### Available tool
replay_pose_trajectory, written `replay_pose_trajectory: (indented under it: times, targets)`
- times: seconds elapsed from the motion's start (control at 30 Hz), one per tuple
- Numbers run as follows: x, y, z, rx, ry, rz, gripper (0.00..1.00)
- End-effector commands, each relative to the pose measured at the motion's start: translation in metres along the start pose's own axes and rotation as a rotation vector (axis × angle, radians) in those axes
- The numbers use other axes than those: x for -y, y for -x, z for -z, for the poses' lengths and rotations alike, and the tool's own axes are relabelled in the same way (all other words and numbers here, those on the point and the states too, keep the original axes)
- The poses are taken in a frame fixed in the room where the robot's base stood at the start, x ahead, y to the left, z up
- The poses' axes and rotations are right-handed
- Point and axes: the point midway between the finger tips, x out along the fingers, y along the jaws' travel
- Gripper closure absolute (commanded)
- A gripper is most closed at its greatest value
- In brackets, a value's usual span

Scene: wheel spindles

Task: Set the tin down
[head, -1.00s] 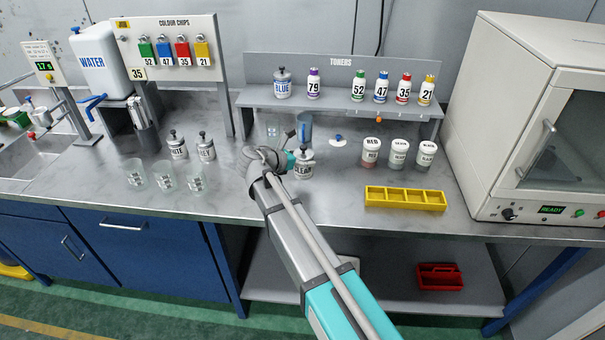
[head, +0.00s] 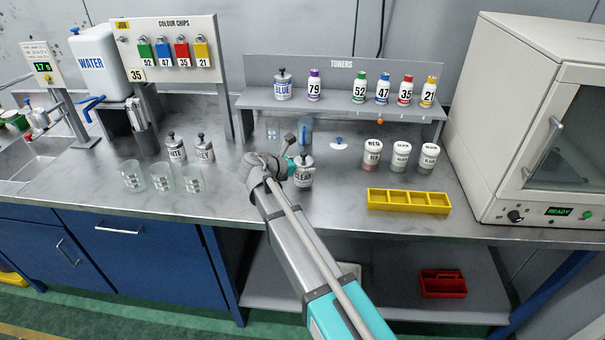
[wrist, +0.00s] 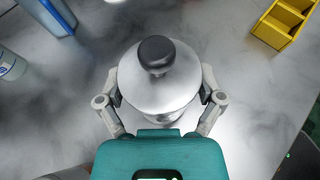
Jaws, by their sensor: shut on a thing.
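The tin is a metal-lidded one labelled CLEAR (head: 304,174). It stands upright between the fingers of my gripper (head: 291,170), over the middle of the bench. In the wrist view, the tin's round silver lid with a black knob (wrist: 157,68) fills the middle, and the fingers of my gripper (wrist: 160,108) close on it from both sides. In the head view, my arm partly hides its left side. I cannot tell whether its base touches the bench top (head: 270,215).
A yellow compartment tray (head: 409,210) and several lidded jars (head: 400,157) are to the right. Clear glass beakers (head: 162,178) and two knobbed tins (head: 205,150) are to the left. The bench front around the tin is clear.

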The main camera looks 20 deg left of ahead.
Motion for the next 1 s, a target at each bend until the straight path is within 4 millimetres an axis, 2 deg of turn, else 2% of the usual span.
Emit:
replay_pose_trajectory:
  times: [0.03, 0.2, 0.73, 0.77, 0.83, 1.0]
  targets:
    - [0.0, -0.003, 0.008, 0.001, 0.0, 0.0, 0.75]
    - [0.0, -0.006, 0.015, 0.001, 0.0, 0.0, 0.75]
    - [0.0, -0.008, 0.018, 0.001, 0.0, 0.001, 0.75]
    - [0.001, -0.008, 0.018, 0.0, 0.0, 0.001, 0.12]
    - [0.001, -0.008, 0.018, 0.0, 0.0, 0.001, 0.0]
    - [0.001, -0.008, 0.018, 0.0, 0.0, 0.001, 0.0]
